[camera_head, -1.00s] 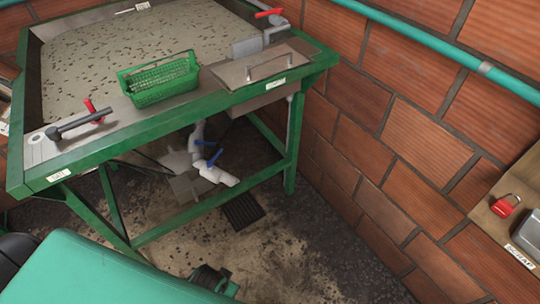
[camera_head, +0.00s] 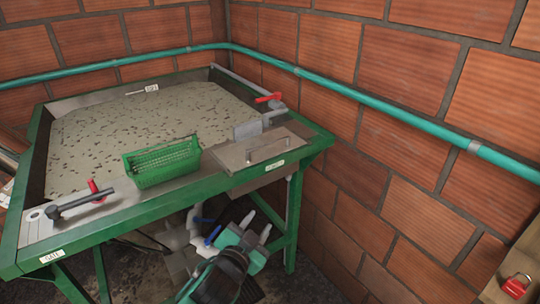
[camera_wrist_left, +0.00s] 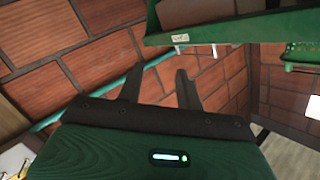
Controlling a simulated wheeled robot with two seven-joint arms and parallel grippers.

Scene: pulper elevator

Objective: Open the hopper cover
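The hopper cover (camera_head: 240,172) is a flat grey metal plate with a bar handle (camera_head: 267,151), lying shut at the right front corner of the green-framed table (camera_head: 120,231). My left gripper (camera_head: 256,225) is below and in front of the cover, just short of the table's front edge, with its fingers pointing up. The fingers are apart with nothing between them, as the left wrist view (camera_wrist_left: 158,78) also shows. The gripper does not touch the cover or handle. My right gripper is not in view.
A green basket (camera_head: 160,167) stands left of the cover. A grey upright plate (camera_head: 247,130) and a red-handled lever (camera_head: 270,97) are behind it. A brick wall with a teal pipe (camera_head: 390,119) closes the right side. A red padlock (camera_head: 514,288) is at lower right.

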